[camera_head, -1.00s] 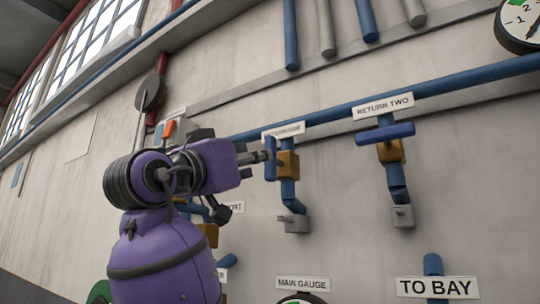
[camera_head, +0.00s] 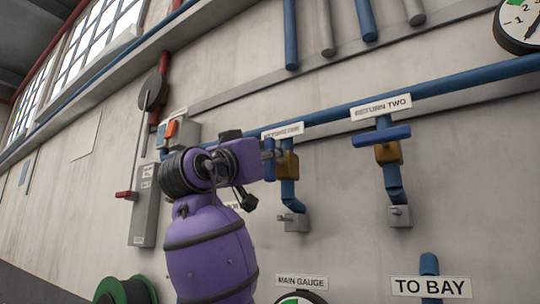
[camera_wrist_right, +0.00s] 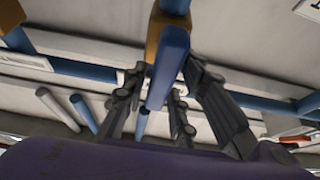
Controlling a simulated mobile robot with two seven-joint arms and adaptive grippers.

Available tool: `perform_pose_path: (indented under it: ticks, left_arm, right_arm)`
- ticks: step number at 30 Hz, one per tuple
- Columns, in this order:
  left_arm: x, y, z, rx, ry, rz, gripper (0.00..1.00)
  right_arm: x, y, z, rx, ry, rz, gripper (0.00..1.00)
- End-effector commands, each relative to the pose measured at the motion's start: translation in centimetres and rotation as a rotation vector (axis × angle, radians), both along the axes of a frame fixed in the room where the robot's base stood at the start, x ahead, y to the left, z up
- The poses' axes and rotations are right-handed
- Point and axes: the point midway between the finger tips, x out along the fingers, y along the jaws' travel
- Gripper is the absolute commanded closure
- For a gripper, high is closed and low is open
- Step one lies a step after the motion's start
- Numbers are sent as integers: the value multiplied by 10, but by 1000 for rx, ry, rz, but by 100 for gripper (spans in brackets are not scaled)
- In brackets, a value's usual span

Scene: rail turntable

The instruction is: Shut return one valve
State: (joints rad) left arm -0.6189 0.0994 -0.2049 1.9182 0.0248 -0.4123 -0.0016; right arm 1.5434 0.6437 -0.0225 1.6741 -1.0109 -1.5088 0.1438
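The return one valve has a yellow-brown body (camera_head: 287,165) on a blue vertical pipe below its white label (camera_head: 283,131). Its blue lever (camera_head: 270,171) stands roughly upright, in line with the pipe, and is partly hidden by my right gripper. My right gripper (camera_head: 266,154) reaches it from the left on a purple arm. In the right wrist view the blue lever (camera_wrist_right: 168,68) lies between the fingers of the right gripper (camera_wrist_right: 166,82), which stand apart on either side. A gap shows beside the lever; whether a finger touches it I cannot tell. My left gripper is out of view.
The return two valve (camera_head: 388,152), with its blue lever crosswise, is close by on the right. A grey box (camera_head: 146,205) with a red lever and a green hose reel (camera_head: 126,290) are at left. The main gauge (camera_head: 300,298) is below.

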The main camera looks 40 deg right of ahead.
Motion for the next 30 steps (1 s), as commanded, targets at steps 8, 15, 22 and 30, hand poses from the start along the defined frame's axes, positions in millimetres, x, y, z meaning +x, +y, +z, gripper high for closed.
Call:
perform_pose_path:
  ticks: [8, 15, 22, 30]
  left_arm:
    - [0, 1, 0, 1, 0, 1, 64]
    - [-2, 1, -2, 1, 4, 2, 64]
    - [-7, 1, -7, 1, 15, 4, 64]
    - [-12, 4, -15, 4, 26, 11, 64]
  right_arm:
    - [0, 0, 0, 0, -1, 0, 100]
    - [0, 0, 0, 9, -31, 1, 100]
    - [1, 0, -2, 44, -145, 2, 100]
    - [0, 0, -3, 110, -374, 2, 100]
